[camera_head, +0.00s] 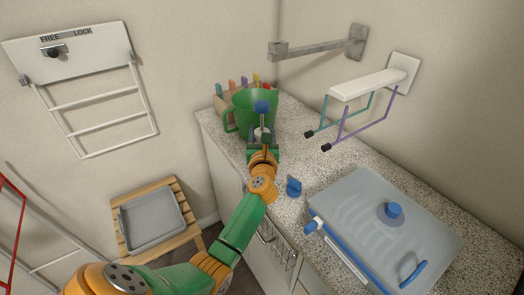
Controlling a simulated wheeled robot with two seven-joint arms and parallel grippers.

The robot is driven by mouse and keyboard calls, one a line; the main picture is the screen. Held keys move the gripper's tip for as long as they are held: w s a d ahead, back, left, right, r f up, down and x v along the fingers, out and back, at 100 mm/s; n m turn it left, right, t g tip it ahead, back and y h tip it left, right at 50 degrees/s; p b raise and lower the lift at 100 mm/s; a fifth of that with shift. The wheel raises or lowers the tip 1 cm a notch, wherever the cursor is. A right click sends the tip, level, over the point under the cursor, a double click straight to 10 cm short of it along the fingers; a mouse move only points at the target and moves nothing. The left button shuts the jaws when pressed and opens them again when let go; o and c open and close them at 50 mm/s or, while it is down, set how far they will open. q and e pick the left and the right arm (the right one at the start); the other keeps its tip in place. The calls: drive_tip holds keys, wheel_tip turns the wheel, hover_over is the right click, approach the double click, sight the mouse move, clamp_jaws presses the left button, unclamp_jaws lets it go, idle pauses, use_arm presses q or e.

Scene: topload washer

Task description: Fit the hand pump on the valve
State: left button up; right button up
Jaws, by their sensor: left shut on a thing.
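My left gripper (262,147) is shut on the hand pump, which has a blue ball knob (262,106) on top, a thin rod and a pale body. The pump is roughly upright, in front of a green jug in the picture; its lower end is hidden by the gripper. The blue round valve (392,209) is on the lid of a translucent grey-blue box (350,205) at the right of the counter. The gripper is up and left of the valve in the picture, well apart from it. My right gripper is not in view.
The green jug (240,112) and a rack with coloured tabs (221,101) stand at the counter's back corner. A small blue object (293,187) lies near the front edge. A wall bracket (320,48) and a white shelf with rods (368,84) overhang the speckled counter (310,165).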

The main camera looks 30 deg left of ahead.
use_arm(q)
clamp_jaws()
